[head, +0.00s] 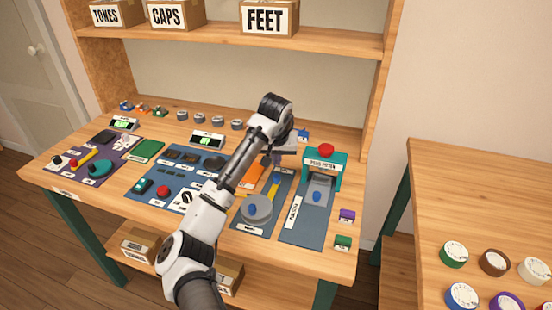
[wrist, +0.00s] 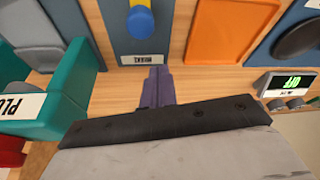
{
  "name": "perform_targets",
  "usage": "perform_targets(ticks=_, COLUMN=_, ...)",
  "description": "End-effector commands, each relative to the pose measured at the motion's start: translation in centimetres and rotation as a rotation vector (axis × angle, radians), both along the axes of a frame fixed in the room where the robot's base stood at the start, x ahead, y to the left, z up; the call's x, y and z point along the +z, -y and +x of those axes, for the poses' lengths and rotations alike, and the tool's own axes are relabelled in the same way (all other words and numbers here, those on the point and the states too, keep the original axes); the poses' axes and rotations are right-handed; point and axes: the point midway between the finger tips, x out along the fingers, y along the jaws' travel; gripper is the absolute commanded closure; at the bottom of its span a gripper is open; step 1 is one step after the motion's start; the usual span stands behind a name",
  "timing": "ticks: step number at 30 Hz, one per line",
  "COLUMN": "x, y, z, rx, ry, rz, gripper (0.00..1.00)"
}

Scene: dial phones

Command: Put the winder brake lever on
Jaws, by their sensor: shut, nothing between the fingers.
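My gripper (wrist: 158,85) is shut and empty, its purple-grey fingers together over bare wood at the edge of a blue mat (wrist: 115,30). In the head view my gripper (head: 276,158) is above the back of the table. A yellow bar (wrist: 138,3) with a round blue end (wrist: 140,20) lies on that mat, just beyond my fingertips and apart from them. The yellow bar (head: 274,187) also shows in the head view, behind a grey disc (head: 262,216) with a blue knob. I cannot tell for sure which part is the brake lever.
A teal press (head: 338,172) with a red top stands right of the mat. It also shows at left in the wrist view (wrist: 60,90). An orange plate (wrist: 232,30) and a small display box (wrist: 290,82) lie on the other side. Shelf boxes (head: 268,20) stand above.

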Motion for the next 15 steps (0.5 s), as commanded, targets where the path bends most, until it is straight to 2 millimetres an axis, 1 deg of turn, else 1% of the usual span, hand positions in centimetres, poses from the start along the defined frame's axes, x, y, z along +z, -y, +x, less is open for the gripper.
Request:
perform_targets(ticks=1, x=1.3, y=0.1, z=-0.5, rx=-0.003, ry=0.006, rz=-0.001, gripper=1.0)
perform_targets(ticks=3, x=3.0, y=0.0, z=-1.0, rx=-0.002, ry=0.009, rz=-0.001, gripper=1.0)
perform_targets(ticks=7, x=5.8, y=0.0, z=-2.0, rx=-0.002, ry=0.009, rz=0.0, gripper=1.0)
perform_targets(ticks=12, x=8.5, y=-0.2, z=-2.8, rx=0.0, ry=0.009, rz=0.002, gripper=1.0)
perform_targets(ticks=15, x=9.2, y=-0.2, z=-3.1, rx=0.001, ry=0.008, rz=0.001, gripper=1.0)
